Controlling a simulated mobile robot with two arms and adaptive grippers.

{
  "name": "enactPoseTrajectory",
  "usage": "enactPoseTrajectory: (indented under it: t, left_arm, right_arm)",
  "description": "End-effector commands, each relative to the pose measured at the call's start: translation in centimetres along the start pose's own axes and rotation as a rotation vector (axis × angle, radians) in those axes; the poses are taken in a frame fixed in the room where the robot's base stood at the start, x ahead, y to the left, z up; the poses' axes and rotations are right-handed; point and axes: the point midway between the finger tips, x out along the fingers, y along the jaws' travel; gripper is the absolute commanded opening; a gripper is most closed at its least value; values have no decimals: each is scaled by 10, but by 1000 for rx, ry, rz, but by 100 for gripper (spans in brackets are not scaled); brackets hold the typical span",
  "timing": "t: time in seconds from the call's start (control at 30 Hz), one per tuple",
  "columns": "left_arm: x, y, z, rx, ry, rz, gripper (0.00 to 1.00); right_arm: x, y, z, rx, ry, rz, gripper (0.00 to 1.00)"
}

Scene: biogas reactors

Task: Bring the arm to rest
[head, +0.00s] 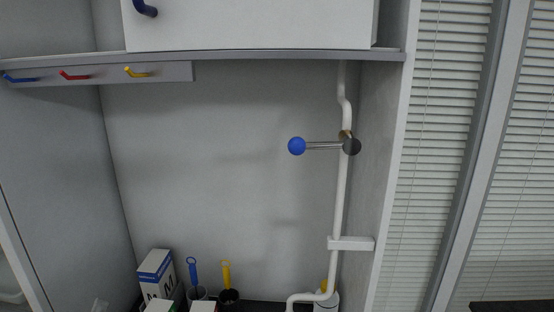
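Neither of my grippers shows in the head view, and I cannot see what they hold or touch. No part of my arms can be made out clearly.
A white pipe (340,205) with a blue-knobbed lever (297,146) runs down the right of the alcove. A grey shelf (260,56) bears a white box (250,25). Coloured hooks (75,75) hang left. A white-blue carton (156,272) and blue (192,270) and yellow (227,274) handles stand below.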

Motion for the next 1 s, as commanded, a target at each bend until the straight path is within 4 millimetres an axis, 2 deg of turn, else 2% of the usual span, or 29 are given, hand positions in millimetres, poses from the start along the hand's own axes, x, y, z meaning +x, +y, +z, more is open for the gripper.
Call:
enactPoseTrajectory:
  t: [0.07, 0.13, 0.23, 0.27, 0.33, 0.43, 0.5, 0.63, 0.8, 0.97, 1.0]
  left_arm:
    - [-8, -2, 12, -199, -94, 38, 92]
    - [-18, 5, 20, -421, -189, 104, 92]
    - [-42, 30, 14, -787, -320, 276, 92]
    - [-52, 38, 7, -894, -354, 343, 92]
    - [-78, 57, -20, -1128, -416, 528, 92]
    - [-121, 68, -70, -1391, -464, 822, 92]
    - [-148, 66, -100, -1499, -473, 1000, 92]
    - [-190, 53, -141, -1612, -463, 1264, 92]
    - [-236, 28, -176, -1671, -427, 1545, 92]
    - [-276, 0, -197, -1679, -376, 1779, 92]
    - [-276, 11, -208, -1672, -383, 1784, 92]
  right_arm:
    - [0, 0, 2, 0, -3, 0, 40]
    - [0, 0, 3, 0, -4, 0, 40]
    - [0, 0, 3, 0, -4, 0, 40]
    - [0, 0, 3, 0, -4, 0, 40]
    - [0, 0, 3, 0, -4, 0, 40]
    - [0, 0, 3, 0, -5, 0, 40]
    - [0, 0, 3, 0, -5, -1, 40]
    - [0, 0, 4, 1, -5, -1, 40]
    - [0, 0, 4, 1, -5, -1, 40]
    - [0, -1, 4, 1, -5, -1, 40]
    - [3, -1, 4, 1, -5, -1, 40]
